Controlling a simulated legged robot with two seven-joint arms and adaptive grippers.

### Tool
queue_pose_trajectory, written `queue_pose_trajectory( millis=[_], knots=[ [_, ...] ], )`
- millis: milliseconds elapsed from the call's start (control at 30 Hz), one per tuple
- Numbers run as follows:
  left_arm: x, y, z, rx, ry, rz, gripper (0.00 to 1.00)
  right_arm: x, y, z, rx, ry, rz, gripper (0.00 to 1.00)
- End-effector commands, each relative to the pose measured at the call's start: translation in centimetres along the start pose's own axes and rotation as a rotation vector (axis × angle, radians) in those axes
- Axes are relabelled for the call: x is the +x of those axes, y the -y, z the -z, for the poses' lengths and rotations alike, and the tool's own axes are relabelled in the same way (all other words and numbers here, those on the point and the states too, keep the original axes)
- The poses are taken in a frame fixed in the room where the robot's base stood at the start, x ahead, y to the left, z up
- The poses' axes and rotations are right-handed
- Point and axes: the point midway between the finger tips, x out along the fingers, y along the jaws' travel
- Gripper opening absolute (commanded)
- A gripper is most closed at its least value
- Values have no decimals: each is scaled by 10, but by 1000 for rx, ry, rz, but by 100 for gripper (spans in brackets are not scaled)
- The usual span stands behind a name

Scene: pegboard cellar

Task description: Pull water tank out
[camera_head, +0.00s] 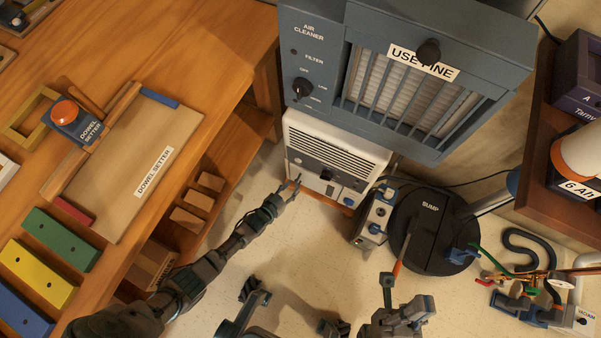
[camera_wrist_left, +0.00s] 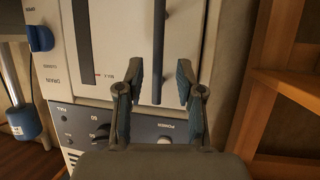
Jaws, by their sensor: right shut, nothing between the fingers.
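The white dehumidifier-like unit (camera_head: 335,150) stands on the floor under the air cleaner. In the left wrist view its pale front panel (camera_wrist_left: 118,50), probably the water tank, has a dark level strip (camera_wrist_left: 83,45) and a long dark bar or slot (camera_wrist_left: 160,50), maybe a handle. My left gripper (camera_head: 291,184) is at the unit's lower front. In the left wrist view my left gripper (camera_wrist_left: 160,78) is open, its fingers on either side of the dark bar; whether they touch it I cannot tell.
The air cleaner (camera_head: 425,75) overhangs the unit. A wooden bench (camera_head: 215,60) with a shelf stands left. A black sump lid (camera_head: 430,230), a small grey device (camera_head: 375,215) and hoses lie right. A blue drain knob (camera_wrist_left: 40,38) is on the unit. Floor in front is partly clear.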

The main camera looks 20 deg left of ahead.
Motion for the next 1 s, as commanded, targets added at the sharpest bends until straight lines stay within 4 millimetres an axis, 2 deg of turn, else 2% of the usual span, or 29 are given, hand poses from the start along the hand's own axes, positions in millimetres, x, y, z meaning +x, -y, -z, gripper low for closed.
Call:
queue_pose_trajectory(
  millis=[33,200,567,600,733,1000],
  knots=[
    [9,-1,-10,-2,9,-1,37,-4,-1,-5,0,-9,2,0],
    [29,0,-4,0,4,0,37,2,0,-5,-2,-45,15,0],
    [35,0,2,1,-3,1,37,7,2,-4,-3,-61,21,0],
    [35,0,2,1,-2,1,32,7,1,-7,-3,-58,21,0],
    [35,0,2,1,-2,0,0,6,1,-8,-3,-56,20,0],
    [34,0,1,1,-1,1,0,7,1,-8,-3,-59,20,0]
  ],
)
